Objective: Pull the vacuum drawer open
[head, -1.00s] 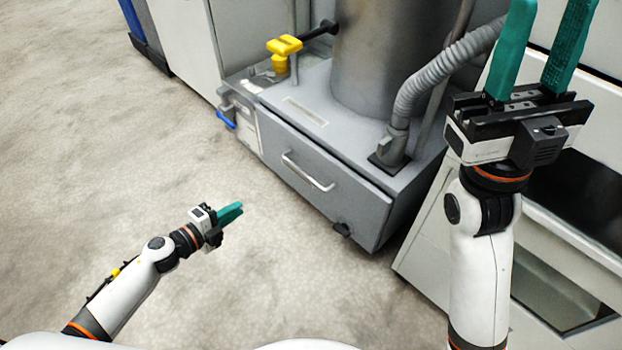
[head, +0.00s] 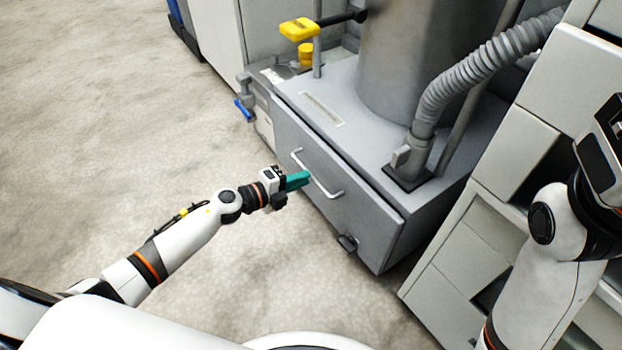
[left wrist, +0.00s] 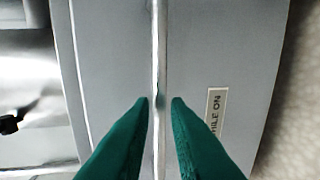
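The vacuum drawer (head: 350,209) is the grey front of the low cabinet under the steel cylinder. It looks closed, and a thin dark line shows along its top edge. Its silver bar handle (head: 328,190) runs across the front; in the left wrist view the handle (left wrist: 160,60) stands vertical. My left gripper (head: 304,179) is at the handle in the head view. In the left wrist view its teal fingers (left wrist: 160,102) are apart, one on each side of the bar, with gaps beside it. My right gripper is cut off at the right edge, its fingers out of view.
A ribbed grey hose (head: 470,80) rises from the cabinet top. A yellow-handled valve (head: 299,29) and a blue-handled valve (head: 243,110) are at its left. White cabinets (head: 512,152) stand right. Floor in front is clear.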

